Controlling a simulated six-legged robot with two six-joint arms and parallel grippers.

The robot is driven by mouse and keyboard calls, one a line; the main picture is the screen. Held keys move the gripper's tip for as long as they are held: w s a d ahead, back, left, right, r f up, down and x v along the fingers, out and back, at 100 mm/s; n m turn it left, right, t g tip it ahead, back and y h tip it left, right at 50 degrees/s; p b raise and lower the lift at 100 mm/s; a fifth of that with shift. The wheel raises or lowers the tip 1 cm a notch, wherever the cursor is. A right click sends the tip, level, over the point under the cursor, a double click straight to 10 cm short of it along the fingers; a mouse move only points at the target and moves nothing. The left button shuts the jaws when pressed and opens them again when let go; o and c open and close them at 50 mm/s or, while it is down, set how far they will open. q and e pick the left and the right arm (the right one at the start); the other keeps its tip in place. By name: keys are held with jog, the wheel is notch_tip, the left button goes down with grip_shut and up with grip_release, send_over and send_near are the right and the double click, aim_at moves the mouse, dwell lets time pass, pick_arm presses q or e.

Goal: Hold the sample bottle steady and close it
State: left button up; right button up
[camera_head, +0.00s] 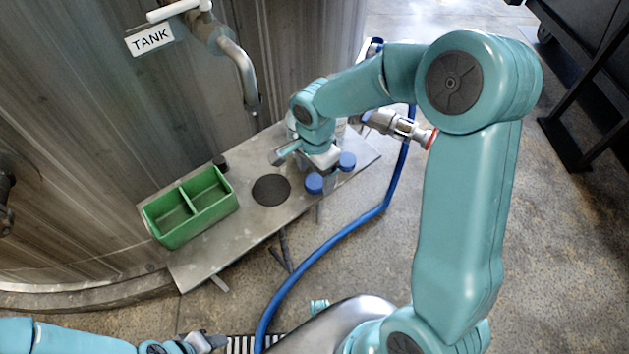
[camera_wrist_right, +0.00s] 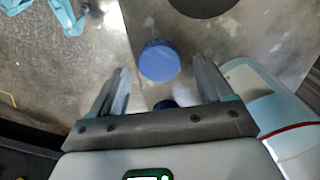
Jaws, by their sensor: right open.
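Two blue caps show on the metal table by my right gripper (camera_head: 328,172), a nearer one (camera_head: 314,183) and one farther right (camera_head: 347,161). In the right wrist view one round blue cap (camera_wrist_right: 159,60) lies in line with the gap between the open, empty fingers (camera_wrist_right: 160,75). A second blue cap (camera_wrist_right: 165,104) is mostly hidden by the gripper body. Something pale and clear (camera_head: 291,124) shows behind my right wrist, largely hidden; I cannot tell whether it is the sample bottle. My left gripper (camera_head: 208,342) is low at the bottom left, far from the table; its jaws are unclear.
The metal table (camera_head: 222,240) carries a green two-part tray (camera_head: 175,230), a round black mat (camera_head: 271,190) and a small black object (camera_head: 220,163). A tank tap's spout (camera_head: 240,70) hangs over the back. A blue hose (camera_head: 345,228) runs past the right side.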

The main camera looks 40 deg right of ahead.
aim_at(315, 180)
jog(key=shift+f, duration=0.85)
jog(key=c, duration=1.1)
jog(key=shift+r, duration=0.1)
notch_tip(315, 180, up, 20)
jog(key=p, duration=0.3)
